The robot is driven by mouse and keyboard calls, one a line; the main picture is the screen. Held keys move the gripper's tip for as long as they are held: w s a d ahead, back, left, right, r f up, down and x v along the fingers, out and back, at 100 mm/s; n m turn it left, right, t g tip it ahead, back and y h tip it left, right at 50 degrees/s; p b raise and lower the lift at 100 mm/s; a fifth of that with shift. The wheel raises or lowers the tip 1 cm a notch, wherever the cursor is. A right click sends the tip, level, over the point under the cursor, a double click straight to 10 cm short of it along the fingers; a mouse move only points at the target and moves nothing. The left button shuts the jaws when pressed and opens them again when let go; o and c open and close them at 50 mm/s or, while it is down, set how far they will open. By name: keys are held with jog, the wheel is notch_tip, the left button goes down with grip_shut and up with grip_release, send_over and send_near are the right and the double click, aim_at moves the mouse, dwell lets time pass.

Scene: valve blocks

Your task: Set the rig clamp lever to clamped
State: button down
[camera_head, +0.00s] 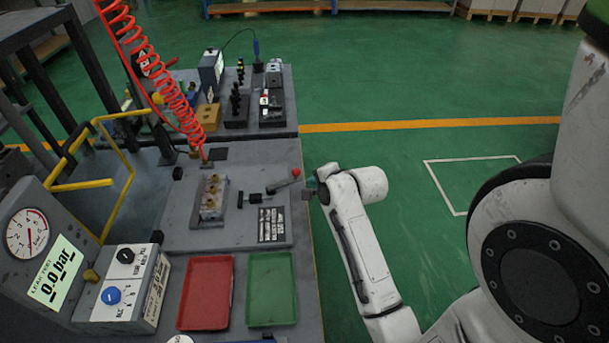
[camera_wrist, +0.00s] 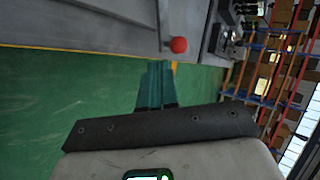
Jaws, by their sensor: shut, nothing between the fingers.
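The rig clamp lever (camera_head: 283,184) is a dark rod with a red ball knob (camera_head: 296,172), on the grey rig plate (camera_head: 180,236). The rod slants from a black clamp up and right to the knob, near the bench's right edge. A metal valve block (camera_head: 213,196) sits left of the clamp. My gripper (camera_head: 311,185) is just right of the knob. In the wrist view, my gripper's teal fingers (camera_wrist: 158,75) are together and empty. The red knob (camera_wrist: 179,45) shows just beyond their tips; I cannot tell whether they touch.
A red tray (camera_head: 208,318) and a green tray (camera_head: 271,316) lie at the bench front. A gauge panel (camera_head: 40,240) and a control box (camera_head: 130,285) stand at left. A red coiled hose (camera_head: 150,75) hangs over the bench. Green floor at right is open.

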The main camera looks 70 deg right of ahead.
jog(key=shift+w+d+f+p, duration=0.1)
jog(key=shift+w+d+f, duration=0.1)
jog(key=shift+w+d, duration=0.35)
jog(key=shift+w+d+f+p, duration=0.1)
jog(key=shift+w+d+f, duration=0.25)
jog(key=shift+w, duration=0.35)
jog(key=shift+w+d+f+p, duration=0.1)
jog(key=shift+w+d, duration=0.4)
jog(key=shift+w, duration=0.15)
